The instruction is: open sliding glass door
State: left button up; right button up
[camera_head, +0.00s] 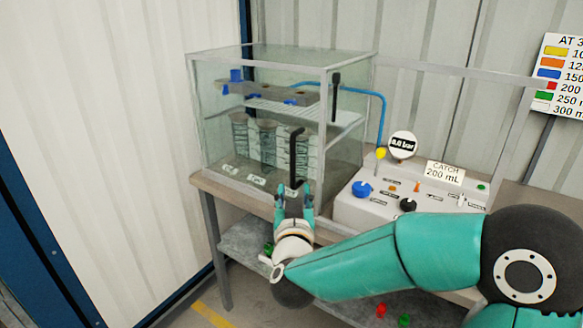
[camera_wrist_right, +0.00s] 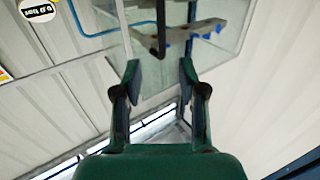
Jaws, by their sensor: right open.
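A glass-walled case (camera_head: 255,57) with a grey frame stands on a bench. A tall black bar handle (camera_head: 293,150) stands at its front, and I cannot tell which pane bears it. My right gripper (camera_head: 294,192) is open at the handle's lower end. In the right wrist view, the black handle (camera_wrist_right: 161,25) shows beyond and between the open fingertips (camera_wrist_right: 160,72). It looks apart from both fingers. Whether the door stands ajar is unclear. My left gripper is not in view.
Right of the case stands a white control panel (camera_head: 345,212) with knobs and a gauge (camera_head: 403,145). A blue hose (camera_head: 383,110) runs to it from the case. A grey rail (camera_head: 455,72) extends right from the case. A second black bar (camera_head: 335,95) is on the case.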

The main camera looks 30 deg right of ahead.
aim_at(293, 161)
jog(key=p+x, duration=0.3)
jog(key=x, duration=1.3)
jog(key=shift+f, duration=0.1)
grip_shut()
